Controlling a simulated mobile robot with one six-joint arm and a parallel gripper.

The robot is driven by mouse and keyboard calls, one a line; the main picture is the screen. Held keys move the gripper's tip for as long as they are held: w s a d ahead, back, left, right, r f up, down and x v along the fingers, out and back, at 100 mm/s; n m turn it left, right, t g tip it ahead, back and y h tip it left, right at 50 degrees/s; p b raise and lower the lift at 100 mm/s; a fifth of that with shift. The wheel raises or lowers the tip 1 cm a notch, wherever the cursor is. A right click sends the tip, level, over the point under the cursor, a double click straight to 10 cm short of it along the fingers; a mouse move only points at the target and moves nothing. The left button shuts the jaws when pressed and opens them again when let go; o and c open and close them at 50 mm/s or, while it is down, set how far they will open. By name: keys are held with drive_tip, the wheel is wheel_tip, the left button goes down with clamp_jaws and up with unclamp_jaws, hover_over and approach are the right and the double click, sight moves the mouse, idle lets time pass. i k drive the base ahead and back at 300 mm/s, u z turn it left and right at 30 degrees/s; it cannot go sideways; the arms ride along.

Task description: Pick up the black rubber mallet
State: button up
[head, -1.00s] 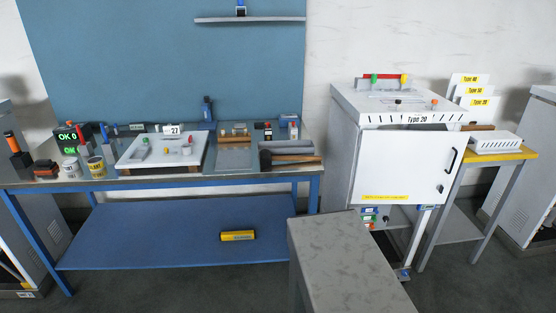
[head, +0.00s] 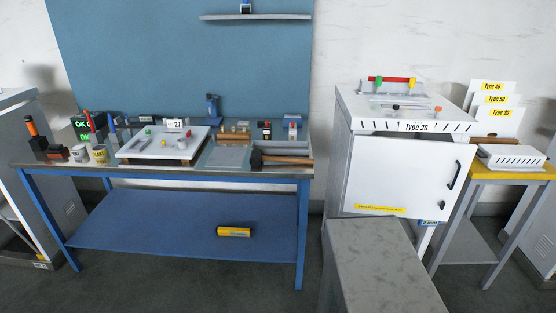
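A mallet with a black head (head: 257,159) and a brown wooden handle (head: 288,160) lies on the right front part of the blue workbench's top. Its head is toward the left and its handle points right, close to the bench's front edge. A grey tray or box shows just behind the handle. My gripper is not in this view.
A white board (head: 135,150) with small parts lies left of the mallet. A white cabinet (head: 385,175) labelled "Type 20" stands right of the bench (head: 170,172). A grey-topped block (head: 385,265) stands in front of the cabinet. Dark floor lies before the bench.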

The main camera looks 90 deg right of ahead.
sight(256, 158)
drive_tip(key=z, duration=0.05)
drive_tip(key=k, duration=1.2)
drive_tip(key=z, duration=1)
drive_tip(key=i, duration=1.15)
drive_tip(key=u, duration=0.1)
